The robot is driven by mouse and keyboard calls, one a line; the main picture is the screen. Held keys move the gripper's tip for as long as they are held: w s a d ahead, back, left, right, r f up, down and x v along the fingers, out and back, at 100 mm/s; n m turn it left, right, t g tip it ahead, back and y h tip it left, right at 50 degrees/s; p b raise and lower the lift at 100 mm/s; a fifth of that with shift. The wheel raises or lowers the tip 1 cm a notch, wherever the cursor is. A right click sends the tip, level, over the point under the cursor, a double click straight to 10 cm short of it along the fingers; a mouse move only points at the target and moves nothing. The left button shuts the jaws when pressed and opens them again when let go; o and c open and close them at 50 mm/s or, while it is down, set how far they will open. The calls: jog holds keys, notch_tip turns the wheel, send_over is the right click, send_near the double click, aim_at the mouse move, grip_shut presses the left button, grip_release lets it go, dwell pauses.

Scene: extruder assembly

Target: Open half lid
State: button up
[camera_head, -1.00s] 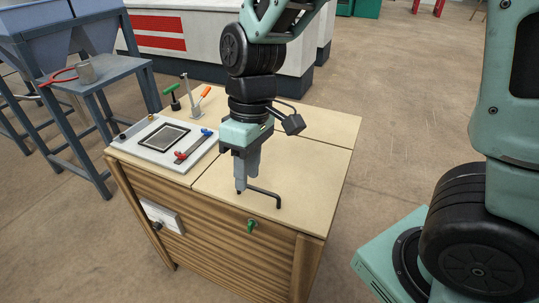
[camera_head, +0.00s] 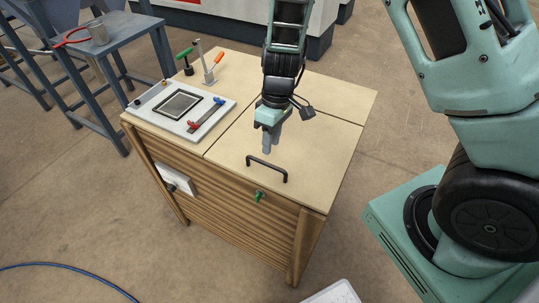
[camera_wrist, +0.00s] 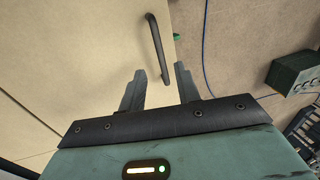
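The half lid (camera_head: 318,156) is a light wood panel on top of the wooden cabinet, lying flat and closed. Its black bar handle (camera_head: 267,166) stands near the front edge. In the wrist view the handle (camera_wrist: 158,48) lies beyond my fingertips, slightly tilted in the picture. My gripper (camera_head: 268,147) is above the lid, behind the handle and apart from it. In the wrist view my gripper (camera_wrist: 161,78) has its two grey fingers spread with nothing between them.
A white tray (camera_head: 160,117) with a framed plate and a red-and-blue tool sits on the left of the cabinet top. Clamps with green and orange handles (camera_head: 216,58) stand behind it. A green knob (camera_head: 259,196) is on the cabinet front. A blue-grey stand (camera_head: 125,44) is at left.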

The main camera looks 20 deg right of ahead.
jog(key=f, duration=0.4)
jog(key=a+f, duration=0.1)
jog(key=shift+s+f, duration=0.35)
jog(key=shift+f, duration=0.05)
jog(key=shift+c, duration=0.3)
jog(key=shift+r, duration=0.1)
grip_shut()
